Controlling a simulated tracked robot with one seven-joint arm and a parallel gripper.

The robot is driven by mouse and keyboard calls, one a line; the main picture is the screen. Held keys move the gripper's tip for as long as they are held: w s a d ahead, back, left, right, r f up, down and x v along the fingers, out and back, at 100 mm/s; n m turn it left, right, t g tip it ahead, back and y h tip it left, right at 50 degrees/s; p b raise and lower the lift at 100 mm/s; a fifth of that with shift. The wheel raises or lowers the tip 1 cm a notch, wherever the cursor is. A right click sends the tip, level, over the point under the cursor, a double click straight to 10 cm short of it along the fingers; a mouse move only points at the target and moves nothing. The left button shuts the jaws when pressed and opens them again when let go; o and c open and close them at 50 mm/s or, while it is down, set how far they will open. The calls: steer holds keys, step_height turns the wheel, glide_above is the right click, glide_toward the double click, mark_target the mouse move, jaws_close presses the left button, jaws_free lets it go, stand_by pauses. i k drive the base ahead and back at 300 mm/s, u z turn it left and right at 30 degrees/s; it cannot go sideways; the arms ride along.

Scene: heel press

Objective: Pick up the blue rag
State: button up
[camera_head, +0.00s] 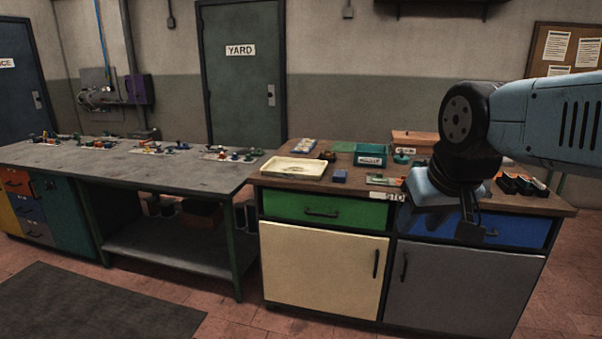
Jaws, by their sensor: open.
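A small dark-blue item (340,175) lies on the wooden top of the right cabinet, near the front edge. It is too small to tell whether it is a folded rag or a block. No other clear rag shape shows on the benches. My gripper (471,230) hangs at the right, its black fingers in front of the blue drawer. It is open, with nothing seen between the fingers, and well to the right of the blue item. My wrist and pale-blue hand hide part of the cabinet top.
A cream tray (294,168) is left of the blue item, and a green bin (372,155) is behind it. Dark items (522,185) lie at the right end. A grey bench (130,160) with several small parts adjoins at left. Open floor lies in front.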

mark_target(340, 176)
steer(key=u, duration=0.2)
steer(key=i, duration=1.15)
steer(key=z, duration=0.5)
steer(key=i, duration=0.85)
steer(key=z, duration=0.7)
steer(key=k, duration=0.85)
steer(key=z, duration=0.2)
steer(key=i, duration=0.9)
steer(key=u, duration=0.1)
